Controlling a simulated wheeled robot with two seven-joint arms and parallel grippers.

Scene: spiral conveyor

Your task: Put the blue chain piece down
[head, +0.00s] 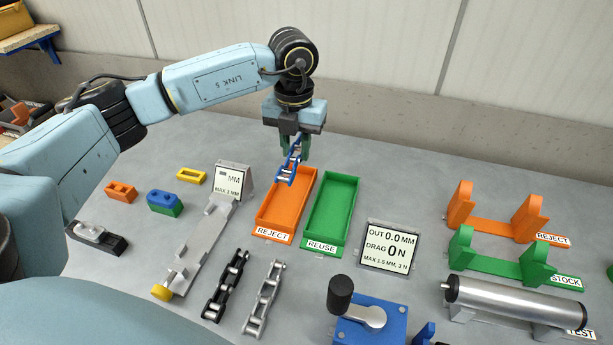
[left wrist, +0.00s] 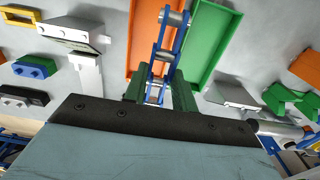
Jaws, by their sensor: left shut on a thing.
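The blue chain piece (head: 289,164) has blue side links and silver rollers. My left gripper (head: 295,146) is shut on its upper end, and the piece hangs down over the far part of the orange REJECT tray (head: 272,235). In the left wrist view the chain piece (left wrist: 167,50) sticks out from between the green fingers (left wrist: 160,93), with the orange tray (left wrist: 144,30) and green tray (left wrist: 212,40) behind it. The green REUSE tray (head: 323,243) is just right of the orange one and looks empty. My right gripper is not in view.
A measuring fixture (head: 205,240) with an MM display (head: 229,182) stands left of the trays. A black chain (head: 226,286) and a silver chain (head: 263,298) lie in front. A drag display (head: 389,245) and a blue crank unit (head: 370,325) stand to the right.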

